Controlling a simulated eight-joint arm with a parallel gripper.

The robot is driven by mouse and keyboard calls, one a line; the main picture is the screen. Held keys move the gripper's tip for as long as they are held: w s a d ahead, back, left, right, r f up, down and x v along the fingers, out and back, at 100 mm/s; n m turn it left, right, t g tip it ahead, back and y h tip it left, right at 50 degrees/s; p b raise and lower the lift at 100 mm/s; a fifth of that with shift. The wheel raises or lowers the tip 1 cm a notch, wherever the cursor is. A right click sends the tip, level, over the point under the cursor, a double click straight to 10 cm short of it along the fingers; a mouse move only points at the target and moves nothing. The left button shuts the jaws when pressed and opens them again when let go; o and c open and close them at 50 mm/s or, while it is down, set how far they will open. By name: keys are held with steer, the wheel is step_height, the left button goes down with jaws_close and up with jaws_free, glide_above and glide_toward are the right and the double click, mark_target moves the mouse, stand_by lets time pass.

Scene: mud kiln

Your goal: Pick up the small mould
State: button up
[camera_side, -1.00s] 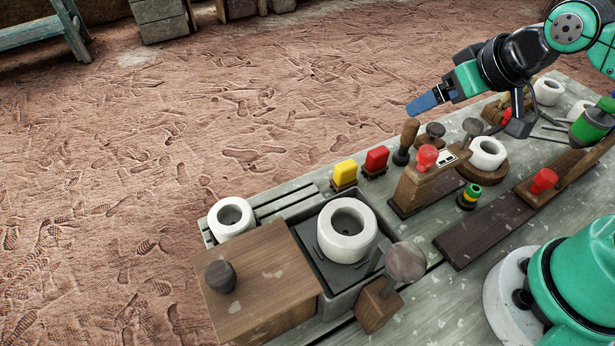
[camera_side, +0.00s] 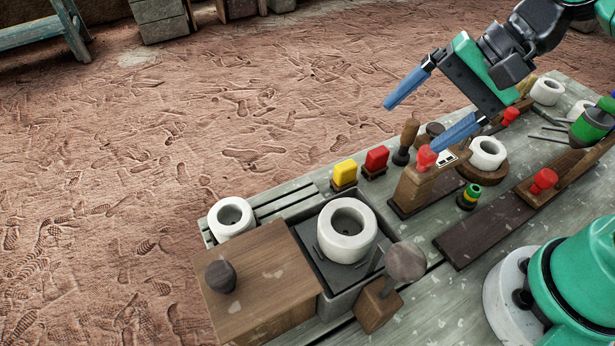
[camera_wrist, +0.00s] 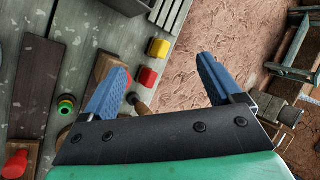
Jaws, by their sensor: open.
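Several white, thick-walled round moulds with a hole on top stand on the bench. A smaller one (camera_side: 231,217) is at the bench's far-left end, behind a wooden box. A larger one (camera_side: 347,231) sits in a dark tray. Another (camera_side: 487,152) stands on a round wooden disc, and one more (camera_side: 548,91) is at the back right. I cannot tell for sure which is the small mould. My gripper (camera_side: 413,127) is open and empty, blue fingers spread, above the bench's far edge. In the wrist view my gripper (camera_wrist: 160,65) shows no mould between its fingers.
A wooden box (camera_side: 262,282) with a dark knob and the dark tray (camera_side: 313,262) fill the left end. Yellow (camera_side: 345,172) and red (camera_side: 376,159) blocks stand along the far edge. A red-knobbed wooden stand (camera_side: 410,190) rises beneath my gripper.

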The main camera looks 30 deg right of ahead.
mark_target(359, 226)
steer(key=s+a+r+m+g+y, duration=0.2)
steer(key=s+a+m+g+y, duration=0.2)
steer(key=a+m+y, duration=0.3)
steer(key=shift+m, duration=0.6)
steer(key=shift+s+a+f, duration=0.1)
steer(key=shift+a+f, duration=0.55)
steer(key=shift+f, duration=0.55)
steer(key=shift+a+f, duration=0.7)
steer(key=shift+f, duration=0.5)
steer(key=shift+s+a+f, duration=0.1)
steer(key=shift+a+f, duration=0.55)
steer(key=shift+f, duration=0.55)
steer(key=c, duration=1.2)
steer(key=shift+w+r, duration=0.1)
steer(key=shift+r, duration=0.15)
